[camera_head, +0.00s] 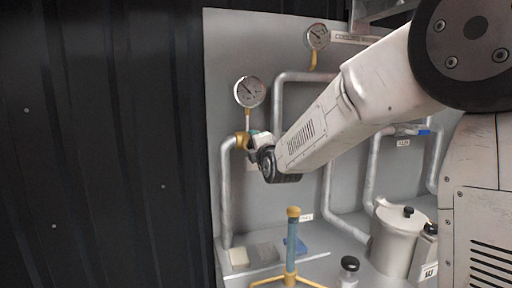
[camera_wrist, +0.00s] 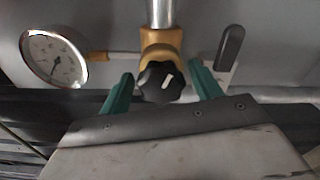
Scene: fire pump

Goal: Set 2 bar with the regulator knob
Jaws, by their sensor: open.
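The regulator knob (camera_wrist: 160,82) is black and lobed with a white pointer mark, in the middle of the wrist view on a brass body (camera_wrist: 162,40). My gripper (camera_wrist: 161,86) is open, with one green finger on either side of the knob and visible gaps between. Whether the fingertips reach past the knob I cannot tell. The pressure gauge (camera_wrist: 54,58) is round and white with a dark needle, joined to the brass body by a short brass tube. In the head view the gauge (camera_head: 250,91) hangs above the brass body (camera_head: 242,139); my wrist hides the knob there.
A dark lever handle (camera_wrist: 230,47) stands right of the knob in the wrist view. A second gauge (camera_head: 318,37) is higher on the panel. Grey pipes (camera_head: 228,195) run down the panel. A blue post (camera_head: 292,240) and a metal canister (camera_head: 396,240) stand below my arm.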

